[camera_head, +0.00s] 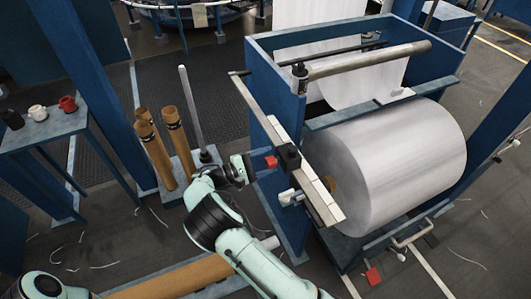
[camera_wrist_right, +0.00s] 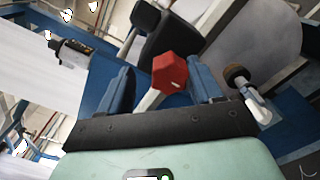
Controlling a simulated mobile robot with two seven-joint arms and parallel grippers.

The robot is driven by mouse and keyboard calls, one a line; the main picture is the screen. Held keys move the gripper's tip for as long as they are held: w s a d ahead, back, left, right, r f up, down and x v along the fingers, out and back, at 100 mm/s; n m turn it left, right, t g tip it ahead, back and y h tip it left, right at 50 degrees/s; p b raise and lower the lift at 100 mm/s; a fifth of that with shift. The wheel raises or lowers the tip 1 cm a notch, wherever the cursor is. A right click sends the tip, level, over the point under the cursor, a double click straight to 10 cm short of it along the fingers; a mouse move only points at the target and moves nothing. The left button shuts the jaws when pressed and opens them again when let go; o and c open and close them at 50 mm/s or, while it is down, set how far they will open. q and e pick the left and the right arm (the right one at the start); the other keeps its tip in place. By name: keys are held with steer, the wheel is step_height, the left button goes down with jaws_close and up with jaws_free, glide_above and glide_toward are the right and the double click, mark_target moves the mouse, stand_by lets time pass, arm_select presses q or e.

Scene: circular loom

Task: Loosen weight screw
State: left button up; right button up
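The weight screw has a red faceted knob (camera_head: 271,161) on a pale shaft. It sticks out of the black weight (camera_head: 288,157), which sits on a pale metal bar beside the white roll. The right gripper (camera_head: 259,165) is open and close to the knob in the head view. The black weight (camera_wrist_right: 172,40) is just beyond the knob. My left gripper is out of view; only part of my left arm shows at lower left.
A large white roll (camera_head: 400,165) lies in a blue frame (camera_head: 262,85) right of the bar. Brown tubes (camera_head: 178,140) stand at the left, and another tube (camera_head: 180,278) lies below my right arm. Cups stand on a side table (camera_head: 45,132).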

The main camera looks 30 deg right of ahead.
steer(key=shift+s+f, duration=0.1)
steer(key=shift+f, duration=0.45)
steer(key=shift+s+r, duration=0.2)
steer(key=shift+s, duration=0.4)
steer(key=shift+a+r, duration=0.1)
steer(key=shift+a, duration=0.15)
steer(key=shift+w+a, duration=0.2)
steer(key=shift+a, duration=0.4)
steer(key=shift+w+a, duration=0.15)
steer(key=shift+a, duration=0.4)
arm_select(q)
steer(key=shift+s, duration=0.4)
arm_select(e)
steer(key=a, duration=0.4)
steer(key=shift+a, duration=0.15)
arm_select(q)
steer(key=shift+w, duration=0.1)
arm_select(e)
steer(key=shift+w, duration=0.1)
